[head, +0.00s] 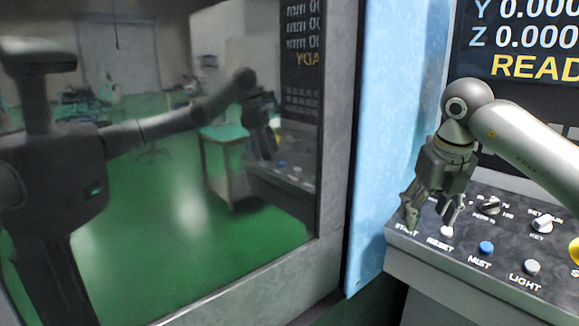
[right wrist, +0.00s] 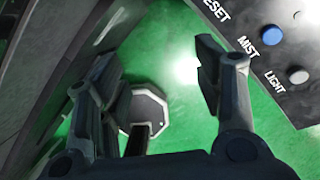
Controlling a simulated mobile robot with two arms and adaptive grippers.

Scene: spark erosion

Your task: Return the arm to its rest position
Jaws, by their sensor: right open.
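My right gripper (head: 432,217) is over the left end of the control panel (head: 500,270) in the head view, pointing down near the START and RESET labels. Its two fingers are apart with nothing between them. In the right wrist view the open fingers (right wrist: 165,95) frame the green floor, and the panel's corner lies at the upper right. I cannot tell if a fingertip touches the panel. The START button is hidden behind the gripper. My left gripper does not show directly.
The panel carries a blue MIST button (head: 486,248), a LIGHT button (head: 531,267) and a KEY switch (head: 542,224). A screen (head: 520,40) stands above. A blue column (head: 395,130) is close left of the gripper. A large glass door (head: 180,190) reflects my body and the room.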

